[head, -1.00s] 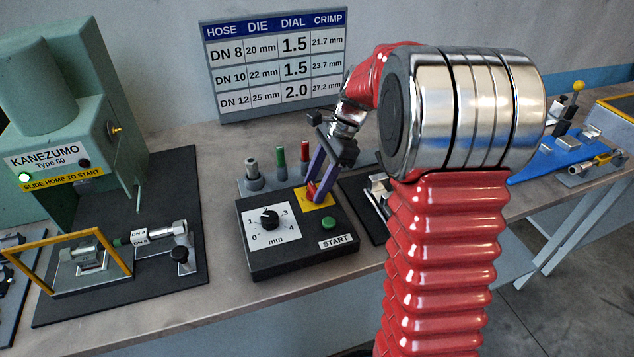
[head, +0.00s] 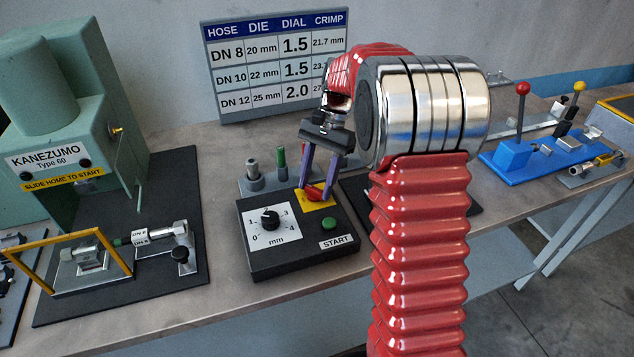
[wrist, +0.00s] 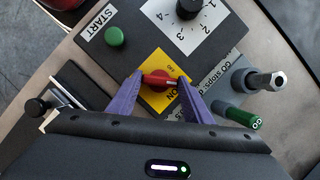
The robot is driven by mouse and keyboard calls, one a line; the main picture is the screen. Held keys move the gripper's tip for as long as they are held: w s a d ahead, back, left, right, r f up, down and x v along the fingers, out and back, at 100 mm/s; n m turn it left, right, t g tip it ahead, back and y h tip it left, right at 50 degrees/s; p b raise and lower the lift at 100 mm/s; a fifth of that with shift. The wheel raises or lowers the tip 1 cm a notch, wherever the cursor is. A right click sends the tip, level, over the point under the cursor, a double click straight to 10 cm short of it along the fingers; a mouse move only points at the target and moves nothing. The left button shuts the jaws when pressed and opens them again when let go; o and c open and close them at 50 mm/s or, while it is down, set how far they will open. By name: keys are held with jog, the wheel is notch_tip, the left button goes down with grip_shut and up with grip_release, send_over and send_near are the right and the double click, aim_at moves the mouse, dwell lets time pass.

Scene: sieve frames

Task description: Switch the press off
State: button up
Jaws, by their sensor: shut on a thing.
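The press (head: 52,120) is the green machine marked KANEZUMO at the left; both small lamps on its label look dark. The control box (head: 262,262) is black and sits on the bench, with a yellow plate (head: 318,206) at its back right. A red rotary switch (wrist: 160,79) stands on this plate; it also shows in the head view (head: 313,193). My gripper (wrist: 160,76) is shut on the red switch, one purple finger at each end of it. The plate's lettering is partly hidden; "ON" shows beside the switch.
The box also carries a dial (head: 269,219) and a green START button (head: 329,222). Upright gauges, one green (head: 280,158), stand close behind it. A blue fixture with a red-knobbed lever (head: 522,89) is at the right.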

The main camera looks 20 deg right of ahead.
jog(key=n+h, duration=0.1)
jog(key=n, duration=0.1)
jog(key=n+g, duration=0.1)
jog(key=n, duration=0.2)
jog(key=shift+w+a+n+h, duration=0.2)
jog(key=shift+n+h, duration=0.1)
jog(key=shift+h, duration=0.1)
jog(key=n+h, duration=0.1)
jog(key=n, duration=0.4)
jog(key=shift+a+g+h, duration=0.1)
jog(key=shift+g+h, duration=0.3)
jog(key=o, duration=1.1)
jog(key=shift+c, duration=0.2)
jog(key=v, duration=1.3)
jog(key=shift+w+r, duration=0.2)
jog(key=shift+r, duration=0.05)
jog(key=shift+w, duration=0.1)
